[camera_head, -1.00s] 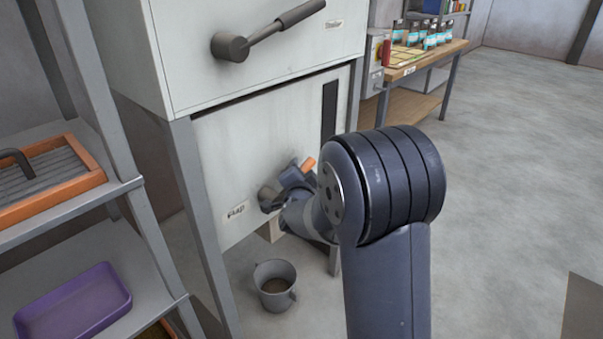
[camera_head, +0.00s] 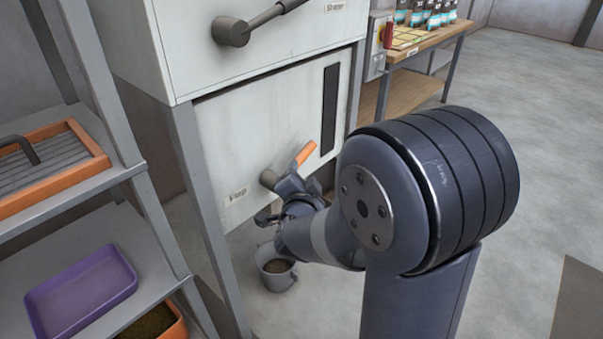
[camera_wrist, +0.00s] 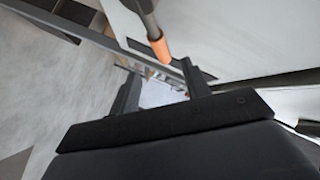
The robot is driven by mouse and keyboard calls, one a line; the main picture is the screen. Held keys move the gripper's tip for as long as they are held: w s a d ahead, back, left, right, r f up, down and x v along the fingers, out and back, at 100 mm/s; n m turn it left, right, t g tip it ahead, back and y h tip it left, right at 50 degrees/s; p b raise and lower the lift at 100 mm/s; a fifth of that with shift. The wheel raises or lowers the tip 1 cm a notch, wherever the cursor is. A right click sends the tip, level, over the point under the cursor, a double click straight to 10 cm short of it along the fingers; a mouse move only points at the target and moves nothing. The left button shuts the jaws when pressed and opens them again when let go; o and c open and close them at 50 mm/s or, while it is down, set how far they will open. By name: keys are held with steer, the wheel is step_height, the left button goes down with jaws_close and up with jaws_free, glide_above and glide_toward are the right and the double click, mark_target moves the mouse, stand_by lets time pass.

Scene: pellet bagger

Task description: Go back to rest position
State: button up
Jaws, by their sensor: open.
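My gripper (camera_head: 268,222) is open and empty near the lower front of the white machine (camera_head: 255,125), below and beside a lever with an orange grip (camera_head: 306,152). In the wrist view my gripper's two fingers (camera_wrist: 160,86) stand apart with nothing held between them. The orange-gripped lever also shows there (camera_wrist: 161,48), just beyond the fingers. My arm hides part of the machine's lower right side.
A grey bucket (camera_head: 264,256) with brown contents stands on the floor below my gripper. A shelf at left holds an orange tray (camera_head: 92,139) and a purple tray (camera_head: 82,296). Floor at right is open.

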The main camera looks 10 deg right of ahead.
mark_target(301, 154)
steer(key=b+x, duration=0.1)
steer(key=x, duration=1)
steer(key=shift+w+f, duration=0.1)
steer(key=shift+s+a+r+n+t, duration=0.3)
steer(key=shift+r+n+t, duration=0.1)
steer(key=shift+r, duration=0.15)
steer(key=shift+r+b, duration=0.1)
steer(key=shift+b, duration=0.2)
